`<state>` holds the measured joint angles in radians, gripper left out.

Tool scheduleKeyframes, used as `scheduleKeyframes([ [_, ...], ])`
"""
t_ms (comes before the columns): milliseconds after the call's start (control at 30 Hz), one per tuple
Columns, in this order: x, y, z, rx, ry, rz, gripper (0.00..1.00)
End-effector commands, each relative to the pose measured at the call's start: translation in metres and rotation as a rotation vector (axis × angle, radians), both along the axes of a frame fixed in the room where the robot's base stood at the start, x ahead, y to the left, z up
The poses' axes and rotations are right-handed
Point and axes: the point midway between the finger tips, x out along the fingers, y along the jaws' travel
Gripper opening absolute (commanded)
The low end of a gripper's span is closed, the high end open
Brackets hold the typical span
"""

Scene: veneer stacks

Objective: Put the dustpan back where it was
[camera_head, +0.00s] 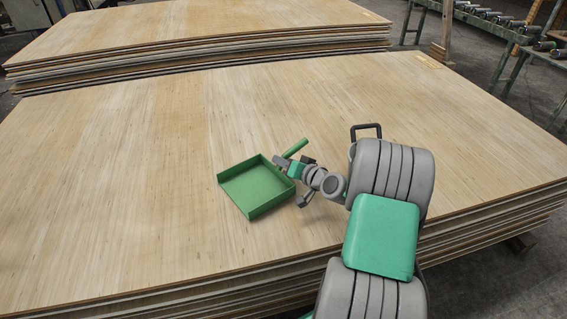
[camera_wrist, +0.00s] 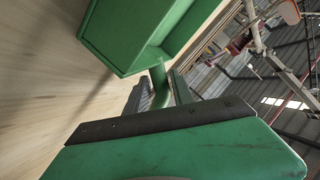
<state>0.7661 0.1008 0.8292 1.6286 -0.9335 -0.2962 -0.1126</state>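The green dustpan (camera_head: 257,187) is a square, shallow tray with raised walls and a green handle, seen over the near veneer stack. My gripper (camera_head: 281,164) is at the handle, to the right of the tray. In the wrist view the dustpan (camera_wrist: 135,35) fills the top, and its handle runs down between the two dark fingers of my gripper (camera_wrist: 157,95). The fingers are shut on the handle. I cannot tell whether the tray touches the sheet or hangs just above it.
The near veneer stack (camera_head: 120,180) has a broad, clear top around the dustpan. A second veneer stack (camera_head: 200,25) lies behind it across a narrow gap. A roller conveyor (camera_head: 490,18) stands at the back right. Dark floor shows at the right.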

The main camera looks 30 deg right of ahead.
Motion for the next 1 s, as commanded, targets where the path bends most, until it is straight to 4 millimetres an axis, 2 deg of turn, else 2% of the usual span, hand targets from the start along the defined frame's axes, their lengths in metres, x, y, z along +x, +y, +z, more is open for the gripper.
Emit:
scheduleKeyframes([
  [133, 0.000, 0.000, 0.000, 0.000, 0.000, 0.000, 0.42],
  [467, -0.004, -0.002, 0.005, 0.001, 0.000, -0.002, 0.42],
  [567, -0.021, -0.006, 0.012, 0.001, 0.001, -0.005, 0.42],
  [800, -0.079, -0.017, 0.032, 0.002, 0.000, -0.007, 0.42],
  [1000, -0.109, -0.020, 0.040, 0.001, 0.000, -0.003, 0.42],
])
